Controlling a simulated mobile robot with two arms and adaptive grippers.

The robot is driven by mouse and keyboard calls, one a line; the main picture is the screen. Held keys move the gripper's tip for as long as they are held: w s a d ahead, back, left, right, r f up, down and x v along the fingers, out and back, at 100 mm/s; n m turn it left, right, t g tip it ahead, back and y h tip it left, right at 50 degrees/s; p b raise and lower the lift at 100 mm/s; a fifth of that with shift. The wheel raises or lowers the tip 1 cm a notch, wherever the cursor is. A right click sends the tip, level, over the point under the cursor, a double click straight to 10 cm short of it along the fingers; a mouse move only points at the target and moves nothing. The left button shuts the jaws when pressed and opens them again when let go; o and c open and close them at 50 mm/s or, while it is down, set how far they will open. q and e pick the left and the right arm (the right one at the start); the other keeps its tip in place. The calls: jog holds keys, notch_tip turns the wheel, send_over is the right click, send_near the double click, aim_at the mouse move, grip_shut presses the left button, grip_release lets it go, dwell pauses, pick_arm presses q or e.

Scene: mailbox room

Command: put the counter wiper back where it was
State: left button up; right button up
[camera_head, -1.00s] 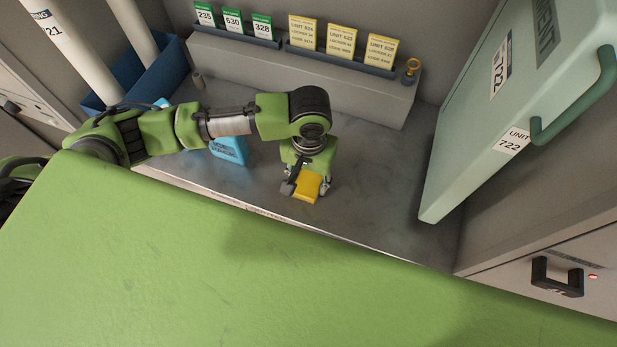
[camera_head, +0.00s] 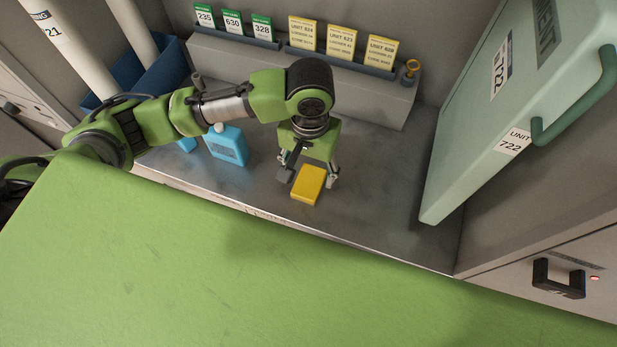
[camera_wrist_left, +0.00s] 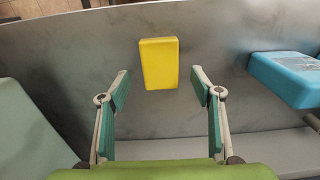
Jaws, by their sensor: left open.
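A yellow block, which looks like the counter wiper (camera_head: 308,186), lies flat on the grey counter (camera_head: 375,200) near its front edge. It also shows in the left wrist view (camera_wrist_left: 159,63), lying beyond the fingertips. My left gripper (camera_head: 310,178) is open and empty just above and behind the block, with its fingers spread wider than the block. The left wrist view shows a clear gap between the two fingers (camera_wrist_left: 160,92). My right gripper is not in view.
A blue bottle-like container (camera_head: 228,148) stands left of the gripper. A grey ledge with card holders (camera_head: 300,75) runs along the back. A large pale green box (camera_head: 490,120) stands at the right. The counter between block and box is clear.

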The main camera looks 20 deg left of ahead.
aim_at(309, 183)
pick_arm(q)
notch_tip(309, 183, up, 6)
jog(key=shift+r, duration=0.2)
dwell(0.6)
